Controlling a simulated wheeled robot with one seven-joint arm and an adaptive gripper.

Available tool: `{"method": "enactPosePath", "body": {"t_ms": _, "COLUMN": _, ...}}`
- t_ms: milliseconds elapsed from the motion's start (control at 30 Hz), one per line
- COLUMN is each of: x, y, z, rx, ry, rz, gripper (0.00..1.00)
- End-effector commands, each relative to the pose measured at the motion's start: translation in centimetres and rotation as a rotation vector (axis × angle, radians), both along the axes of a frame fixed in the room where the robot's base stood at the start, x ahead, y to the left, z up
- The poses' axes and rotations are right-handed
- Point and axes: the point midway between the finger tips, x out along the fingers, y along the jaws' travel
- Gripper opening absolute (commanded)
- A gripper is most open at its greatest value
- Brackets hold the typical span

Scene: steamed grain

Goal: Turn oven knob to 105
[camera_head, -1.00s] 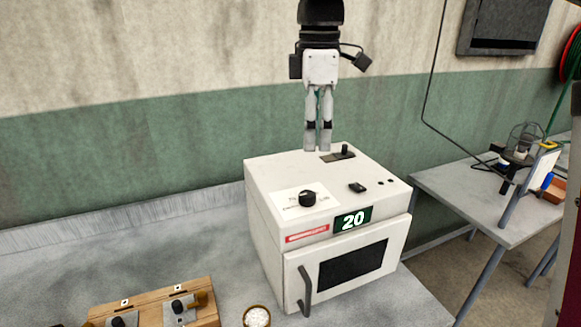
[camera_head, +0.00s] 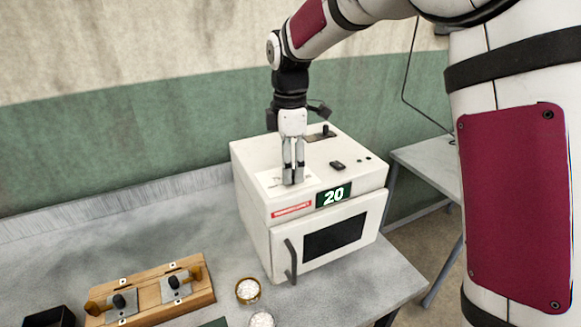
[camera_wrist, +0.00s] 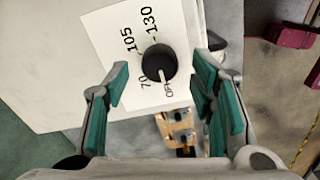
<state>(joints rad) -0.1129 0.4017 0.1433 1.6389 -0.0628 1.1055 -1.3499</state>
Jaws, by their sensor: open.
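The white oven (camera_head: 262,200) stands on the grey table, its display (camera_head: 334,195) reading 20. The black oven knob (camera_wrist: 159,63) shows in the wrist view on a white dial plate (camera_wrist: 110,35) marked 70, 105, 130 and what looks like OFF. The knob's white mark points toward the OFF label. My gripper (camera_head: 293,184) is above the dial plate, fingers pointing down, and hides the knob in the head view. In the wrist view my gripper (camera_wrist: 162,92) is open, its teal-padded fingers apart on either side of the knob, with nothing between them gripped.
A black switch (camera_head: 323,132) and a small black button (camera_head: 338,165) sit on the oven's top. The oven door has a handle (camera_head: 291,260). A wooden stand (camera_head: 150,290) and two small bowls (camera_head: 248,290) (camera_head: 262,320) are in front on the table.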

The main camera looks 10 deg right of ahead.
Motion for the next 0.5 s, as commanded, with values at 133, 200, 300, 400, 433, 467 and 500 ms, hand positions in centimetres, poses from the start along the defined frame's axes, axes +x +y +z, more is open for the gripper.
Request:
{"method": "enactPosePath", "body": {"t_ms": 133, "x": -0.10, "y": -0.03, "z": -1.14, "rx": 0.000, "ry": 0.002, "rz": 0.000, "gripper": 0.51}}
{"method": "enactPosePath", "body": {"t_ms": 200, "x": -0.05, "y": -0.02, "z": -1.37, "rx": 0.000, "ry": 0.000, "rz": 0.000, "gripper": 0.51}}
{"method": "enactPosePath", "body": {"t_ms": 300, "x": -0.01, "y": -0.01, "z": -1.48, "rx": 0.000, "ry": -0.001, "rz": 0.000, "gripper": 0.51}}
{"method": "enactPosePath", "body": {"t_ms": 400, "x": 0.00, "y": -0.01, "z": -1.48, "rx": 0.000, "ry": 0.000, "rz": 0.000, "gripper": 0.51}}
{"method": "enactPosePath", "body": {"t_ms": 433, "x": 0.00, "y": -0.01, "z": -1.48, "rx": 0.000, "ry": 0.000, "rz": 0.000, "gripper": 0.51}}
{"method": "enactPosePath", "body": {"t_ms": 467, "x": 0.00, "y": -0.01, "z": -1.48, "rx": 0.000, "ry": 0.000, "rz": 0.000, "gripper": 0.51}}
{"method": "enactPosePath", "body": {"t_ms": 500, "x": 0.00, "y": -0.01, "z": -1.47, "rx": 0.000, "ry": 0.000, "rz": 0.000, "gripper": 0.44}}
